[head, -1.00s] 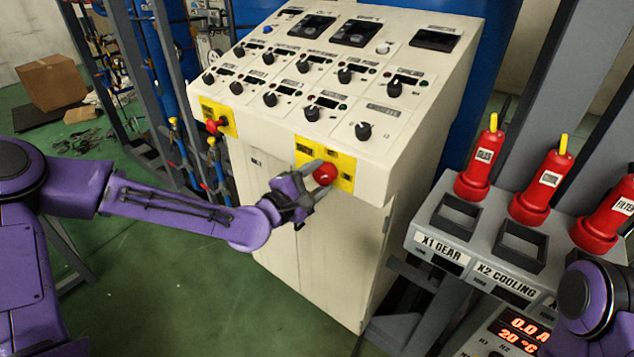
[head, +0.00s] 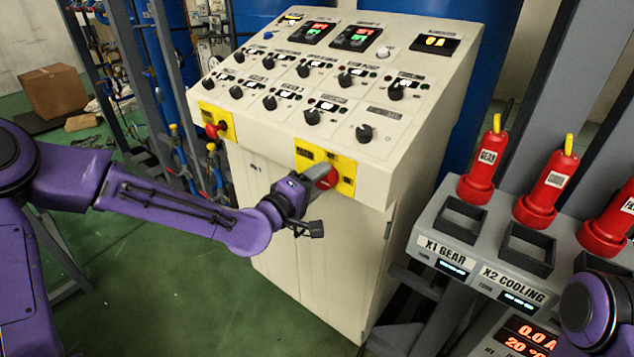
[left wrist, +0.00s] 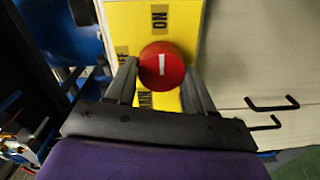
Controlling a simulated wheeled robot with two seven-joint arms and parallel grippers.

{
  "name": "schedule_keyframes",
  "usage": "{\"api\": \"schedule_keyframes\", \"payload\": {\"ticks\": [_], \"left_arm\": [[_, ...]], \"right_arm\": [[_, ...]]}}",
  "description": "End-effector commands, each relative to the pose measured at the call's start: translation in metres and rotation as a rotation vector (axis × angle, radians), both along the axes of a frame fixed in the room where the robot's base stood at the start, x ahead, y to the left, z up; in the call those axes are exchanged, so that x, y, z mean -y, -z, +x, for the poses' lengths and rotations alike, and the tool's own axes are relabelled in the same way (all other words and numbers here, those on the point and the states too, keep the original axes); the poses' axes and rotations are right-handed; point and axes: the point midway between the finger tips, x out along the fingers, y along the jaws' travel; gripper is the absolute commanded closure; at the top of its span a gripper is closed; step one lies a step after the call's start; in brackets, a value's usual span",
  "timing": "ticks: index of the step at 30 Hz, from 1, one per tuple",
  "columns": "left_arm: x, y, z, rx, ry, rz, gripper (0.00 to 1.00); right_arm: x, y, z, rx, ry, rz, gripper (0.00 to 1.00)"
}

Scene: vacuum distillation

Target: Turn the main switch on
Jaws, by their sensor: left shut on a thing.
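The main switch is a round red knob (head: 329,179) with a white mark, on a yellow plate (head: 347,178) on the front of the control cabinet. My left gripper (head: 321,175) is at the knob and partly covers it in the head view. In the left wrist view the red knob (left wrist: 162,66) sits between the two fingers of my left gripper (left wrist: 161,78), one on each side. The plate lettering ON shows near the knob, with OFF and MAIN partly hidden. My right gripper is out of view.
The beige cabinet (head: 300,230) has lit displays (head: 355,37) and several black knobs. A second red knob (head: 212,130) is on the left yellow plate. Red plugs (head: 484,165) stand on a grey rack (head: 440,215) at the right. Green floor is clear in front.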

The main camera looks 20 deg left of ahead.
Motion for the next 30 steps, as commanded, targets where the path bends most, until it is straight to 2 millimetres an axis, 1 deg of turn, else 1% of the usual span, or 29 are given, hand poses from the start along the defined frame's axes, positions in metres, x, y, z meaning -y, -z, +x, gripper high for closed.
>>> {"api": "schedule_keyframes", "payload": {"ticks": [1,15,16,18,26,28,30], "left_arm": [[0.001,0.002,-0.001,-0.002,0.002,0.008,0.78],[0.001,0.002,-0.001,0.001,0.003,0.02,0.78],[0.001,0.002,-0.001,0.001,0.004,0.02,0.41],[0.001,0.002,-0.001,0.001,0.003,0.02,0.22],[0.0,0.001,-0.001,0.004,0.001,0.017,0.22],[-0.001,0.0,-0.004,0.004,0.0,0.016,0.22],[-0.005,-0.002,-0.013,0.004,0.0,0.017,0.22]], "right_arm": [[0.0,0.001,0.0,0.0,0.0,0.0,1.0],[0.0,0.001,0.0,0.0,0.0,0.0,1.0],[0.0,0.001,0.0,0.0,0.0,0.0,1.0],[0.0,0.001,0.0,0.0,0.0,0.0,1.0],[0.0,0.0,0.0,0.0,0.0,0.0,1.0],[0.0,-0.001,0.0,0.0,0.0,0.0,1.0],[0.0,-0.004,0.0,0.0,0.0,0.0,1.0]]}}
